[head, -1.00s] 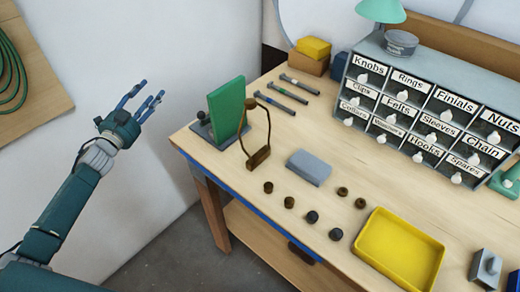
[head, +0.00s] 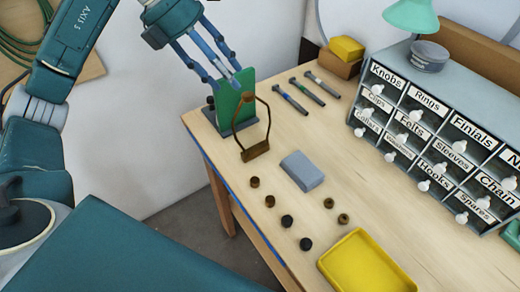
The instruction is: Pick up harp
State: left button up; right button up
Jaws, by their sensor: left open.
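The harp (head: 236,124) is a thin brown wire loop on a brown block-like foot (head: 255,151). It stands upright near the left end of the workbench, in front of a green panel (head: 228,98) on a dark base. My left gripper (head: 224,80) reaches in from the upper left with its blue fingers apart and empty. Its fingertips point down over the top of the green panel, just above and behind the harp's loop in the picture. I cannot tell whether a fingertip touches the panel. My right gripper is out of view.
A grey block (head: 302,171) lies right of the harp, with several small knobs in front. A yellow tray (head: 367,264) is at the front. Pen-like tools (head: 306,92) lie behind. A labelled drawer cabinet (head: 440,140) stands at the right. Bare wood lies between.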

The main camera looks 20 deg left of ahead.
aim_at(247, 94)
pick_arm(q)
jog(key=x, duration=0.2)
jog(key=shift+w+d+f, duration=0.1)
jog(key=shift+f, duration=0.15)
jog(key=p+x, duration=0.1)
jog(key=x, duration=0.1)
jog(key=p+x, duration=0.1)
jog(key=x, duration=0.1)
jog(key=shift+w+d+f+p, duration=0.1)
jog(key=shift+w+d+p, duration=0.1)
jog(key=shift+d+p, duration=0.25)
jog(key=shift+w+d+f, duration=0.15)
jog(key=shift+d+f, duration=0.1)
jog(key=shift+f, duration=0.25)
grip_shut()
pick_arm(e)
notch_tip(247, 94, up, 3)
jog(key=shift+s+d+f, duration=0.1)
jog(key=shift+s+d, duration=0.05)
